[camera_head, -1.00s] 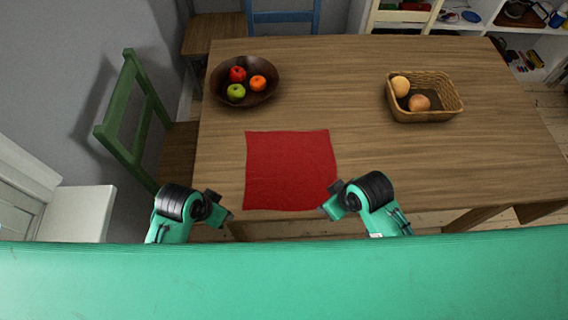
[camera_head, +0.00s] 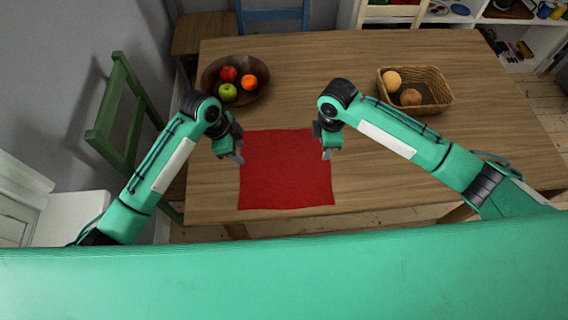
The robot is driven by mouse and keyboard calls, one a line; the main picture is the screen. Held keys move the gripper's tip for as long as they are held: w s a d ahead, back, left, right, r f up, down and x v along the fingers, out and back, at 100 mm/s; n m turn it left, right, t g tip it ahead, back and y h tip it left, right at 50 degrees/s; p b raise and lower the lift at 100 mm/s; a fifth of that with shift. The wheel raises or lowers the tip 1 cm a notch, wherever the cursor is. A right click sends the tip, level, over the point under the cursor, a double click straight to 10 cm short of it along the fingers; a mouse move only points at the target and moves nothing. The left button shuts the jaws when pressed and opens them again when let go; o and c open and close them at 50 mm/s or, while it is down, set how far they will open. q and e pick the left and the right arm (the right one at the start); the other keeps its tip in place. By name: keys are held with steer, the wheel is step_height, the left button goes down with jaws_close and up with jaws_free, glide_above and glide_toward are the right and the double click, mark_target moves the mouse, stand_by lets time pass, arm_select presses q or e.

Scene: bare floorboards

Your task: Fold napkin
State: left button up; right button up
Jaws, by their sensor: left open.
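A red napkin (camera_head: 286,172) lies flat and spread out on the wooden table, close to its front edge. My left gripper (camera_head: 238,158) is open and empty, pointing down at the napkin's left side near the far left corner. My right gripper (camera_head: 327,153) hangs over the napkin's right side near the far right corner; its fingers are too small here to tell whether they are apart. The napkin's far corners are partly hidden by the grippers.
On the table (camera_head: 400,160), a dark bowl (camera_head: 262,92) with apples and an orange stands behind my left gripper. A wicker basket (camera_head: 436,108) with bread rolls stands at the back right. A green chair (camera_head: 128,110) is at the left. The table's middle back is clear.

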mark_target(246, 167)
arm_select(q)
step_height(246, 167, down, 8)
steer(key=shift+w+r, duration=0.1)
steer(key=shift+w, duration=0.05)
arm_select(e)
steer(key=f, duration=0.7)
steer(key=shift+w+d+f, duration=0.15)
steer(key=shift+d+f, duration=0.05)
steer(key=shift+f, duration=0.15)
steer(key=shift+f, duration=0.15)
arm_select(q)
jaws_close()
arm_select(e)
jaws_close()
